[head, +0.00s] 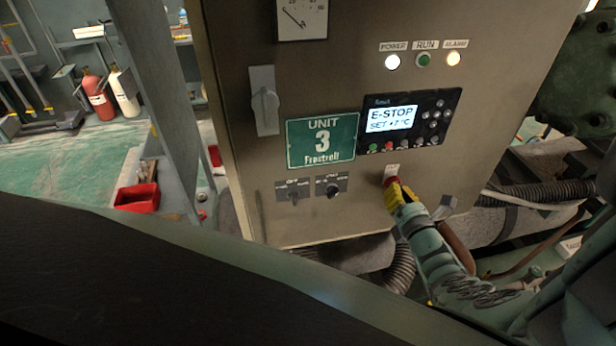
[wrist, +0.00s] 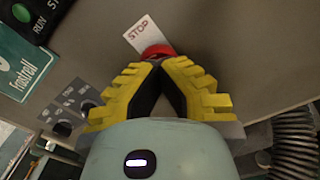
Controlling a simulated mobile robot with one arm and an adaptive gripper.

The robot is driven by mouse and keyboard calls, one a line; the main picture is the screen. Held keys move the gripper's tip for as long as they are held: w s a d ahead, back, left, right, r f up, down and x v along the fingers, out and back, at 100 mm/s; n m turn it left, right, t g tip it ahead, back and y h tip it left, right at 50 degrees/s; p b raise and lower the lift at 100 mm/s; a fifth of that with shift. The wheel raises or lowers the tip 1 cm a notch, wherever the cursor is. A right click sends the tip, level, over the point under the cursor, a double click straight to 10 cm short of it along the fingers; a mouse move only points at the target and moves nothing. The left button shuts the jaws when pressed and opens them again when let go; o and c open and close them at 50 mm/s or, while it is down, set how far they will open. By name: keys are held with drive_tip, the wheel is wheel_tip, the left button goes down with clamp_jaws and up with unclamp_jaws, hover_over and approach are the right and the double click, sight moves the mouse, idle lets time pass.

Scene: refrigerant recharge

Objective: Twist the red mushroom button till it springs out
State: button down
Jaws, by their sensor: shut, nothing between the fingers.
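The red mushroom button (head: 390,181) sits low on the front of the grey control cabinet, below the display. In the wrist view the red button (wrist: 157,50) shows just beyond my fingertips, beside a white STOP label (wrist: 141,33). My gripper (head: 397,190) has yellow-edged fingers and is right at the button. In the wrist view the fingertips of my gripper (wrist: 157,66) meet in a point, shut with nothing between them. They cover part of the button; whether they touch it I cannot tell. The display (head: 390,118) reads E-STOP and SET +7 °C.
Two small switches (head: 331,187) sit left of the button, under the green UNIT 3 sign (head: 322,140). A grey rotary handle (head: 264,101) is higher on the left. Corrugated hoses (head: 400,270) run below the cabinet. A red bin (head: 137,198) is at the left.

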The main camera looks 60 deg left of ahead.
drive_tip(key=shift+m, duration=0.4)
drive_tip(key=shift+m, duration=0.7)
drive_tip(key=c, duration=0.5)
unclamp_jaws()
drive_tip(key=shift+c, duration=0.2)
drive_tip(key=p+v, duration=0.4)
drive_tip(key=v, duration=0.5)
